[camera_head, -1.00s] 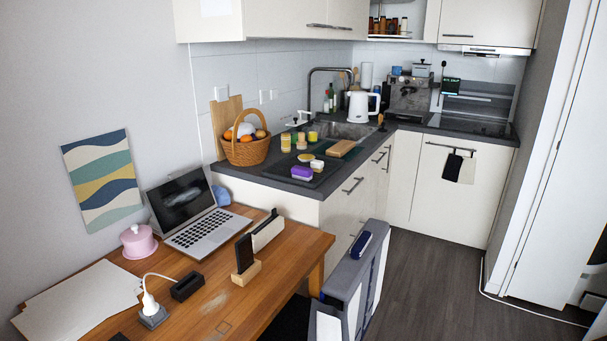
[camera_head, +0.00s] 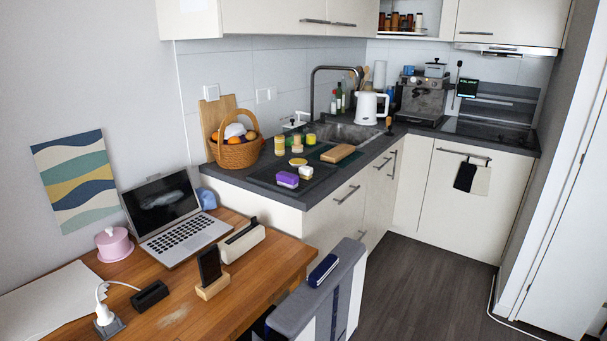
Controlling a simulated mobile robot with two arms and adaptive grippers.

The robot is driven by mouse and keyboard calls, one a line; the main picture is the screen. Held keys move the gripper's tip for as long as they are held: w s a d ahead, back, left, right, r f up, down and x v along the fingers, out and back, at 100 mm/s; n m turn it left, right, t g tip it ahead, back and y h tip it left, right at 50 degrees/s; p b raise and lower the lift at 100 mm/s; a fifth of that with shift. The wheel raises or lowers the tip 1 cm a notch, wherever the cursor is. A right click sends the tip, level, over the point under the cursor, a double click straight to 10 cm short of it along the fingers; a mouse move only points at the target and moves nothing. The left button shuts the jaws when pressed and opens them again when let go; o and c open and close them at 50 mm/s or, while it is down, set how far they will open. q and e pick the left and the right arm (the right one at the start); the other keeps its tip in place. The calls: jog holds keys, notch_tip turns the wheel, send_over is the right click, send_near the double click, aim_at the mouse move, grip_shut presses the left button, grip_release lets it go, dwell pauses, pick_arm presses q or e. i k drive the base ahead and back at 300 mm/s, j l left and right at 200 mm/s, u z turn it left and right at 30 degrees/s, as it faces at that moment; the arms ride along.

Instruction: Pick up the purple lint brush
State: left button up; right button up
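A small purple block-shaped item (camera_head: 288,179) lies on the dark mat at the near end of the kitchen counter. It is too small to tell whether it is a brush or a sponge. A dark navy-blue oblong item (camera_head: 323,270), which may be a brush, lies on top of the grey padded top (camera_head: 294,306) of a chair-like or box-like piece beside the desk. Neither of my grippers shows in the head view.
The wooden desk (camera_head: 262,262) holds a laptop (camera_head: 182,239), a phone on a stand (camera_head: 209,268) and a pink pot (camera_head: 113,245). The counter holds a fruit basket (camera_head: 235,154), a wooden block (camera_head: 338,154) and a kettle (camera_head: 369,107). The dark floor (camera_head: 430,300) at right is clear.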

aim_at(285, 180)
jog(key=i+l+u, duration=0.1)
jog(key=i+l, duration=0.4)
jog(key=l, duration=0.15)
jog(key=i+l+u, duration=0.25)
jog(key=i+l, duration=0.2)
jog(key=l, duration=0.25)
jog(key=i+l, duration=0.2)
jog(key=l, duration=0.2)
jog(key=i+l+u, duration=0.15)
jog(key=l, duration=0.25)
jog(key=i+l+u, duration=0.1)
jog(key=i+l, duration=0.15)
jog(key=l, duration=0.15)
